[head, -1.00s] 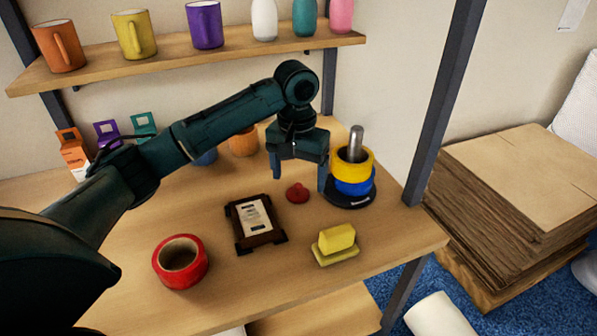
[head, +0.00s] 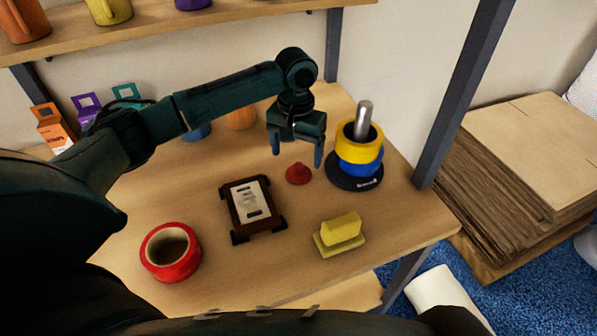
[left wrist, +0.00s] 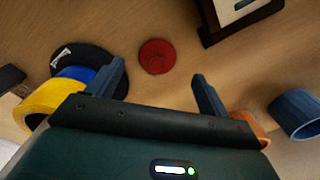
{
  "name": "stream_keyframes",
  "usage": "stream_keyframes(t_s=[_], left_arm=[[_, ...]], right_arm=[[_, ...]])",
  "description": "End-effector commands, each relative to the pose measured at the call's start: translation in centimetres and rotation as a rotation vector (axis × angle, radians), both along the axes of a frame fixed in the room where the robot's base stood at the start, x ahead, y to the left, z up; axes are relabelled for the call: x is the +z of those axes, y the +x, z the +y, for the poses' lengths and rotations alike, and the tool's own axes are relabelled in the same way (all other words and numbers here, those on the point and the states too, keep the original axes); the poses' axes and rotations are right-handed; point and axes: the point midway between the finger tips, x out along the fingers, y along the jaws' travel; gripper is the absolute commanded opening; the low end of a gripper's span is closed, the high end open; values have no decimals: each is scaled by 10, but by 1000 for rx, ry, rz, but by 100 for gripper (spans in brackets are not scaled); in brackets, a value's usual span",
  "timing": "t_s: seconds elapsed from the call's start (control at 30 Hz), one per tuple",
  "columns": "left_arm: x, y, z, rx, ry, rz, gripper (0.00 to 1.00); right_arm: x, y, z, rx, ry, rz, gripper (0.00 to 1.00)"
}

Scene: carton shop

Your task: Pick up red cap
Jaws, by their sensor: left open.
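The red cap (head: 299,173) lies on the wooden table, between the dark framed card and the tape stand. My left gripper (head: 297,157) is open and empty, just above and behind the cap in the head view. In the left wrist view the cap (left wrist: 157,56) shows as a red disc ahead of the two open fingers (left wrist: 160,82), roughly midway between them, not gripped. My right gripper is not in view.
A tape stand (head: 347,183) with yellow and blue rolls stands close right of the gripper. A dark framed card (head: 238,216), a red tape roll (head: 153,268) and a yellow block on a dish (head: 327,249) lie nearer. A shelf post (head: 452,100) rises at right.

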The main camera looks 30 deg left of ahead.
Motion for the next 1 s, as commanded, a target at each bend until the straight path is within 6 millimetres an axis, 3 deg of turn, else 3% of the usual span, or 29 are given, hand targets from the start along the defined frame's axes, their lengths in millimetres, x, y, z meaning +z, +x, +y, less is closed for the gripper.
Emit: stream_keyframes(t_s=[0.4, 0.7, 1.0], left_arm=[[-50, 5, -2, 0, 1, 2, 80], [-53, 6, -2, -1, 0, -1, 79], [-53, 6, -2, 0, 0, -1, 54]], right_arm=[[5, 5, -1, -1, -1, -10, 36], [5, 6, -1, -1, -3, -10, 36], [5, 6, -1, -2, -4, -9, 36]])
